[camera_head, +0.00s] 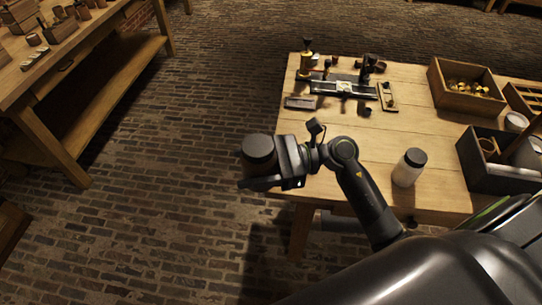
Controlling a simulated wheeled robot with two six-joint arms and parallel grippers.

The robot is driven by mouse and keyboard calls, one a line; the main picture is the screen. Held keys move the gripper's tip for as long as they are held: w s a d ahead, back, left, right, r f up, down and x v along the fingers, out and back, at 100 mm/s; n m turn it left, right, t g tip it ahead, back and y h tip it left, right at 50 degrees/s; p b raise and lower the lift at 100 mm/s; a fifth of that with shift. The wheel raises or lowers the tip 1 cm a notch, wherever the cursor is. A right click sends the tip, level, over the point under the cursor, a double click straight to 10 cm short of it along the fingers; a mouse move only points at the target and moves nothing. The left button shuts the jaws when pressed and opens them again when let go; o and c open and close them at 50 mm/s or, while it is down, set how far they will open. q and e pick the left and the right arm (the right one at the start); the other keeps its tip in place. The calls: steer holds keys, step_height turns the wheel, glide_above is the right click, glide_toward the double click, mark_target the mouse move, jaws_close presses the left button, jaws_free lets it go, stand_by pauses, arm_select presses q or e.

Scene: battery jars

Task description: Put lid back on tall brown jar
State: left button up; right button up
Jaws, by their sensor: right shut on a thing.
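My right gripper (262,170) is shut on a dark, round, flat-topped thing (259,149). It holds this thing in the air just off the left front corner of the right wooden table, above the brick floor. I cannot tell whether it is the lid alone or a dark jar, as the gripper hides part of it. No other tall brown jar can be made out for certain. My left gripper is not in view.
The right table (385,134) has clear room at its middle. A black metal fixture (343,87) with small parts stands at its back left. A wooden box of brass pieces (466,86) and a black crate (490,180) stand right. Another wooden table (95,42) is at far left.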

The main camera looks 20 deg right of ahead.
steer(key=a+n+g, duration=0.3)
steer(key=a+g, duration=0.3)
steer(key=a, duration=0.1)
steer(key=shift+w+f+n+y, duration=0.3)
steer(key=shift+w+f+n, duration=0.1)
steer(key=shift+w, duration=0.05)
steer(key=shift+d, duration=0.1)
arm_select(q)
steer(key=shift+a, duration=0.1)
arm_select(e)
jaws_close()
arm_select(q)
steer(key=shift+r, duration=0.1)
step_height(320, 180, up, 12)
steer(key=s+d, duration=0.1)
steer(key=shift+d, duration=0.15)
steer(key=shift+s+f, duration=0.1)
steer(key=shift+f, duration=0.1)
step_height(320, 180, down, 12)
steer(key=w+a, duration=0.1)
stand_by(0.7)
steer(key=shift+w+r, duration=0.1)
